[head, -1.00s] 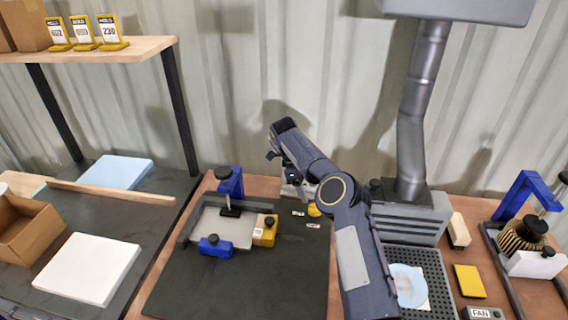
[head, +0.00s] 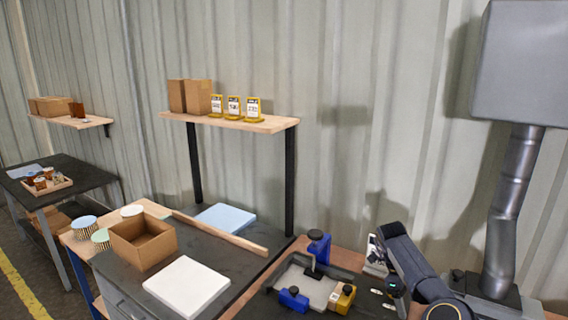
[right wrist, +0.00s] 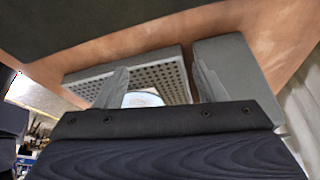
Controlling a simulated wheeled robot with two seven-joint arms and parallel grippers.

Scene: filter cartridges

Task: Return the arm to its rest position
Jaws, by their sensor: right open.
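My right arm (head: 412,262) comes in at the lower right of the head view, bent at a dark joint, over the right side of the work mat. My right gripper (head: 384,268) is small and partly hidden there. In the right wrist view my right gripper (right wrist: 160,84) has its two grey fingers well apart with nothing between them. Beyond the fingers lie a perforated grey plate (right wrist: 172,72) with a pale disc (right wrist: 142,99) and a grey block (right wrist: 232,68). My left gripper is not in view.
A grey tray (head: 306,287) with blue clamps (head: 293,299) and a yellow block (head: 342,299) lies left of the arm. The extractor duct (head: 508,215) stands to the right. A cardboard box (head: 143,242) and white slab (head: 187,287) are on the left bench.

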